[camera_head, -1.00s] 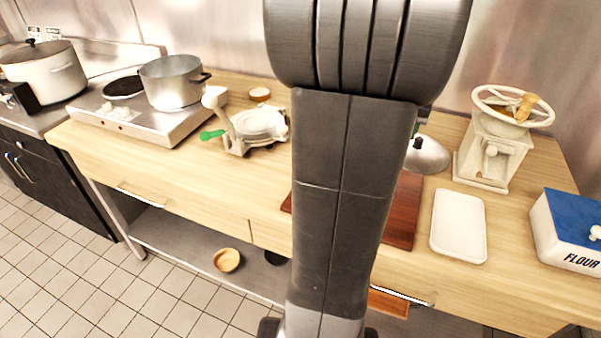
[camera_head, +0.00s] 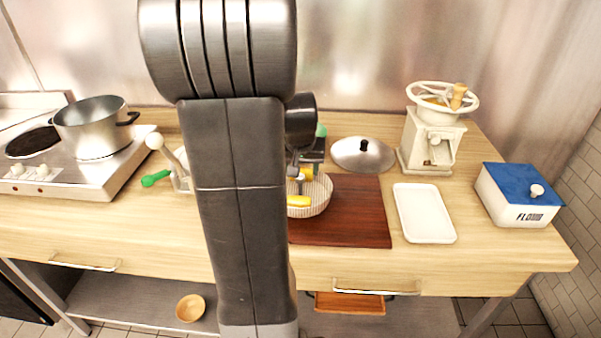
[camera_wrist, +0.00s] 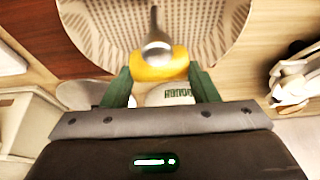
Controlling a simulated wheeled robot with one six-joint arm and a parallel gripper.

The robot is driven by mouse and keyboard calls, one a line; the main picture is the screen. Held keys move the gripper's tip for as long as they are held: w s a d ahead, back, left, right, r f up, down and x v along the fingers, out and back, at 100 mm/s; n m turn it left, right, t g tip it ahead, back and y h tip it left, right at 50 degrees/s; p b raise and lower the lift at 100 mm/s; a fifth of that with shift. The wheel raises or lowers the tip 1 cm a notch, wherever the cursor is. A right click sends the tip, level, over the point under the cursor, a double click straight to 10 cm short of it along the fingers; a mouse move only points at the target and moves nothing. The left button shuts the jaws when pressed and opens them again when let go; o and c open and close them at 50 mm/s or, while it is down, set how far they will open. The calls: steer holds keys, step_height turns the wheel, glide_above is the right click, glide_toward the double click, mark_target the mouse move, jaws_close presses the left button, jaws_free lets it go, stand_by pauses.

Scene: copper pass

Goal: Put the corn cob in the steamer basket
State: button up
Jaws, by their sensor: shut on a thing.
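The yellow corn cob (camera_head: 299,201) shows at the left inside of the pale ribbed steamer basket (camera_head: 322,208). My arm hides the basket's left side. In the wrist view the corn cob (camera_wrist: 160,70) is between the green fingers of my gripper (camera_wrist: 162,82), which is shut on it. The perforated basket (camera_wrist: 95,25) spreads behind it, and its metal centre post overlaps the cob. In the head view my gripper (camera_head: 307,172) is over the basket. I cannot tell whether the cob rests on the basket floor.
A metal lid (camera_head: 362,155), a grinder (camera_head: 431,140), a white tray (camera_head: 424,213) and a flour box (camera_head: 520,194) are to the right. A pot (camera_head: 95,130) on a hotplate is at the left.

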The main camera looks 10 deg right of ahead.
steer(key=shift+f, duration=0.9)
steer(key=shift+f, duration=0.2)
steer(key=o, duration=1)
steer(key=shift+r, duration=0.1)
steer(key=shift+r, duration=0.5)
steer(key=v, duration=1.1)
steer(key=shift+s, duration=0.25)
steer(key=shift+a+r, duration=0.1)
